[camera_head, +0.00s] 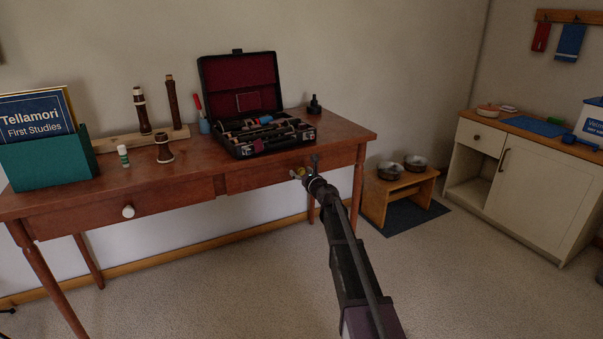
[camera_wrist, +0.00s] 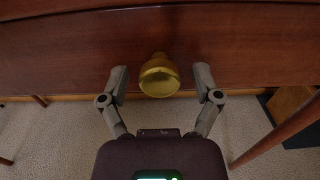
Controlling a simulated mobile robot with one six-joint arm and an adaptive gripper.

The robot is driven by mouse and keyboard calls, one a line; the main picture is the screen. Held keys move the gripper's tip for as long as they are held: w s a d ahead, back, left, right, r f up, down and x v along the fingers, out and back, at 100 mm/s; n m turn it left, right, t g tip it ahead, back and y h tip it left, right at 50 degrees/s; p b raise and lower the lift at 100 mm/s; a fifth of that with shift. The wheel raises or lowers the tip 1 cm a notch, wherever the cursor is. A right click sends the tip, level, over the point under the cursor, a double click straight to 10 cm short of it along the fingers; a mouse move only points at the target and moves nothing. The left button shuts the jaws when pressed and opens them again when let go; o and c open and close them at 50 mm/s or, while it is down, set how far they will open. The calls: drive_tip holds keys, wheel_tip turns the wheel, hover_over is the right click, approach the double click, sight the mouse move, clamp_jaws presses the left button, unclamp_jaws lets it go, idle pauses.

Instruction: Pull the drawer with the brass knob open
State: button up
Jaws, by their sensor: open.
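The brass knob (camera_wrist: 159,76) sits on the front of the right-hand drawer (camera_wrist: 60,56) of the brown table. In the wrist view my gripper (camera_wrist: 160,80) is open, with one finger on each side of the knob; I cannot tell whether either finger touches it. In the head view my gripper (camera_head: 307,174) is at the drawer front (camera_head: 258,177), and it partly hides the brass knob (camera_head: 297,173). The drawer looks shut, flush with the table front. The left drawer (camera_head: 95,215) has a white knob (camera_head: 128,212) and also looks shut.
On the table (camera_head: 215,165) stand an open instrument case (camera_head: 240,80), a green book box (camera_head: 50,162) and wooden instrument parts (camera_head: 141,110). A small stand with bowls (camera_head: 400,190) and a white cabinet (camera_head: 530,190) are at the right. The carpet in front is clear.

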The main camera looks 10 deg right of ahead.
clamp_jaws()
drive_tip(key=v, duration=2.3)
drive_tip(key=shift+s+r, duration=0.1)
unclamp_jaws()
drive_tip(key=shift+s, duration=0.1)
drive_tip(key=v, duration=0.7)
drive_tip(key=shift+s, duration=0.15)
